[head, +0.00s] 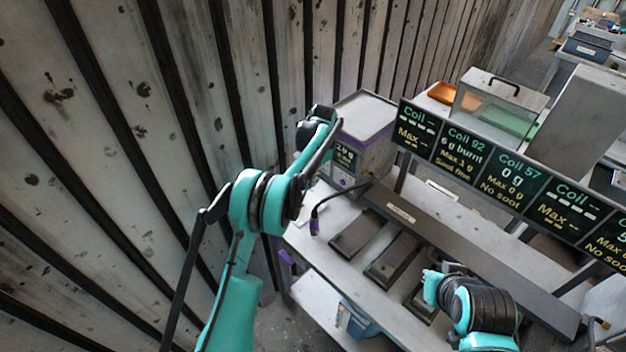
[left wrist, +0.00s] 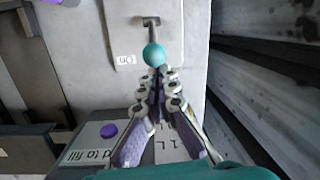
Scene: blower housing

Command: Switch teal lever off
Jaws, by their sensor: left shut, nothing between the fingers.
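The teal lever (left wrist: 154,54) shows in the left wrist view as a teal ball on a short grey stem against a pale grey panel (left wrist: 105,80). A small white label (left wrist: 125,59) that seems to read "On" upside down is beside it. My left gripper (left wrist: 159,72) is shut and empty, its fingertips right at the ball's lower edge in the picture; I cannot tell whether they touch it. In the head view my left arm reaches the grey box (head: 362,137) with a purple trim; its fingertips and the lever are hidden there.
Dark rectangular plates (head: 393,262) lie on the grey bench, below a row of coil display screens (head: 510,178). A corrugated wall (head: 120,120) stands close to my left arm. My right arm is over the bench.

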